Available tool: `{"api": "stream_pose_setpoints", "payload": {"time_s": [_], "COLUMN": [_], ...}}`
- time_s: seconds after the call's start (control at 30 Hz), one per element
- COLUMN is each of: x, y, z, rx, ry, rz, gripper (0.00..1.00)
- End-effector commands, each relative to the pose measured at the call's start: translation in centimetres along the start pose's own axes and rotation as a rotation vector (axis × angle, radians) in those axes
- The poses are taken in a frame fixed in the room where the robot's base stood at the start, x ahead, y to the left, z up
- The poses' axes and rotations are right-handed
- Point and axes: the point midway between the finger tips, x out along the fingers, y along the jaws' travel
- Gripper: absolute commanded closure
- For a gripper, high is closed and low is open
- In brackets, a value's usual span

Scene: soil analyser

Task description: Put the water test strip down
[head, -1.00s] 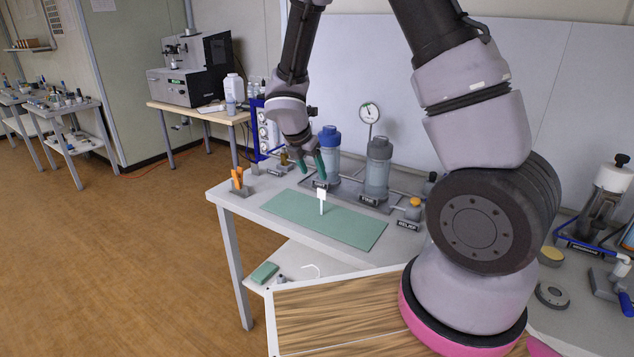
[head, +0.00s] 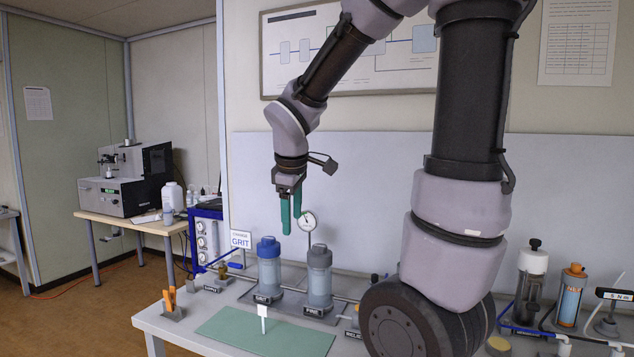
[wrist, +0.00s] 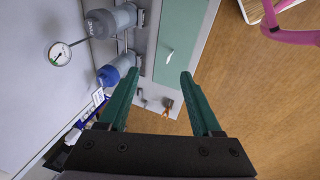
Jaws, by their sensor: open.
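The water test strip (head: 263,315) is a small white strip with a wider white top. It stands on the green mat (head: 295,338) on the bench. It also shows in the wrist view as a small white piece (wrist: 170,54) on the green mat (wrist: 190,25). My gripper (head: 291,215) has green fingers and hangs pointing down, well above the bench and the blue-capped canister. In the wrist view its two fingers (wrist: 157,88) are spread apart with nothing between them.
A blue-capped canister (head: 269,268) and a grey-capped canister (head: 319,280) stand behind the mat. A round gauge (head: 307,222) rises behind them. An orange item in a holder (head: 170,300) stands at the left bench end. Air around my gripper is free.

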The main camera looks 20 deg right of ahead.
Motion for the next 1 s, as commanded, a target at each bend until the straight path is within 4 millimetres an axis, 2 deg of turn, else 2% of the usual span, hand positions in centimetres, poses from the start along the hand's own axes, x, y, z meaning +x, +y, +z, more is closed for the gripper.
{"api": "stream_pose_setpoints", "payload": {"time_s": [0.03,0.2,0.3,0.43,0.6,1.0], "x": [-1.9,-7.0,-9.4,-11.6,-12.9,-12.9], "y": [0.1,-1.3,-2.3,-3.6,-4.5,-4.6], "z": [1.2,4.3,5.6,6.6,7.0,7.0], "rx": [0.149,0.638,0.885,1.116,1.255,1.270], "ry": [0.039,0.164,0.236,0.309,0.353,0.356], "rz": [-0.001,-0.057,-0.103,-0.163,-0.210,-0.215], "gripper": [0.34,0.34,0.34,0.34,0.34,0.34]}}
